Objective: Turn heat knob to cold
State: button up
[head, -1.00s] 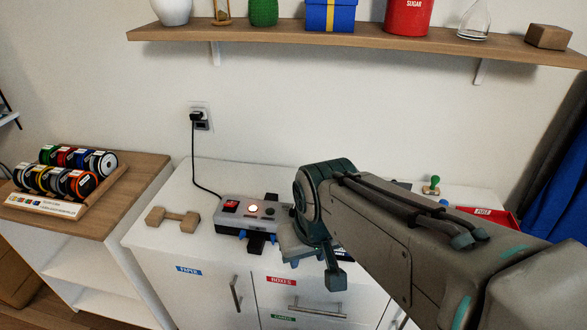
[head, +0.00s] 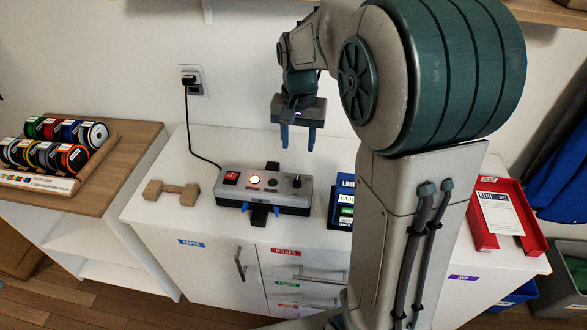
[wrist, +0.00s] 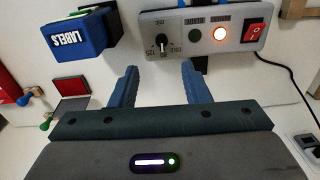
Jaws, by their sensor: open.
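The grey control box (head: 236,189) stands on the white cabinet, with a red lit switch (head: 231,177), a glowing round light (head: 255,179) and the black heat knob (head: 297,182) at its right end. In the wrist view the knob (wrist: 162,43) shows at the box's left end, ringed by small dial marks. A light pointer line seems to face the picture's bottom, but its exact setting is too small to read surely. My gripper (head: 298,141) is open and empty, fingers pointing down, above the box and apart from the knob. Its fingers (wrist: 159,70) also show in the wrist view.
A blue labels box (head: 341,193) stands just right of the control box. A red tray (head: 487,226) is at the right.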

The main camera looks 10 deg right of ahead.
aim_at(297, 181)
jog(key=f, duration=0.9)
jog(key=w+f, duration=0.1)
jog(key=f, duration=0.4)
jog(key=shift+f, duration=0.1)
grip_shut()
